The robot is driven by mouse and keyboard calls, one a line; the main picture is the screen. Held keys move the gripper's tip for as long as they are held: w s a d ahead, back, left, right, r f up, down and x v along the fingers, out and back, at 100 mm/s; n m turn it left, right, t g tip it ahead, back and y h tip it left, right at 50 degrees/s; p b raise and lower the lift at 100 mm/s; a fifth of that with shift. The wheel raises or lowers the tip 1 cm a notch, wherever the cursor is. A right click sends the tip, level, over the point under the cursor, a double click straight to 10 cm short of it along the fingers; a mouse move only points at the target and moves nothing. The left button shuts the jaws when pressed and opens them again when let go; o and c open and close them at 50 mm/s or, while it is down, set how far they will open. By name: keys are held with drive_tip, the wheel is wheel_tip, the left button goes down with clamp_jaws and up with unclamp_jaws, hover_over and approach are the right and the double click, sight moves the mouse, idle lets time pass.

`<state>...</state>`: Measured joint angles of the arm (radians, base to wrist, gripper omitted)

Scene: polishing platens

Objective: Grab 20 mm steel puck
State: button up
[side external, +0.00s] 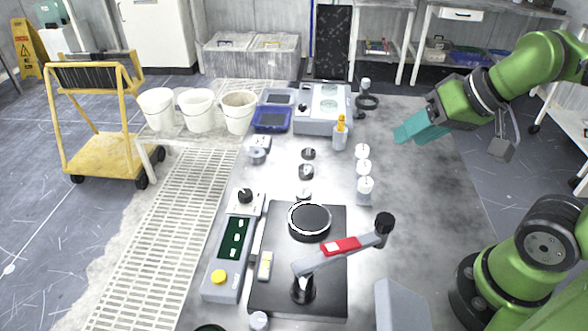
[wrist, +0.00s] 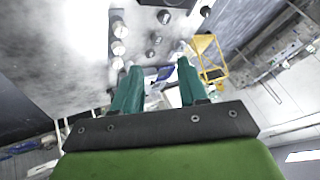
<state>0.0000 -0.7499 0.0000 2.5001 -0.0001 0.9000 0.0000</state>
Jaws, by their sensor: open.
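Several small round pucks stand in a row on the metal bench: a far one (side external: 308,153), a middle one (side external: 306,171) and a near one (side external: 304,194). They look dark or grey; I cannot tell which is the 20 mm steel one. The wrist view shows small round pieces too, one at the top (wrist: 164,17) and one below it (wrist: 156,39). My gripper (side external: 408,134) is raised over the bench's right side, well apart from the pucks. Its teal fingers are spread with nothing between them, as the wrist view also shows (wrist: 157,76).
White bottles (side external: 363,168) stand between the pucks and my gripper's side. In front is a polishing platen (side external: 309,222) with a red-marked lever arm (side external: 341,246). A grey machine (side external: 322,122) and blue tray (side external: 271,119) stand at the back. The bench's right side is clear.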

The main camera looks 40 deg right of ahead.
drive_tip(key=o, duration=0.6)
drive_tip(key=g+h, duration=0.2)
drive_tip(key=g, duration=0.5)
hover_over(304, 192)
drive_tip(key=f, duration=1.8)
drive_tip(key=shift+w+a, duration=0.2)
drive_tip(key=shift+w, duration=0.05)
drive_tip(key=shift+s+d+f, duration=0.15)
drive_tip(key=shift+f, duration=1.45)
drive_tip(key=shift+s+d+f, duration=0.1)
drive_tip(key=shift+f, duration=1.45)
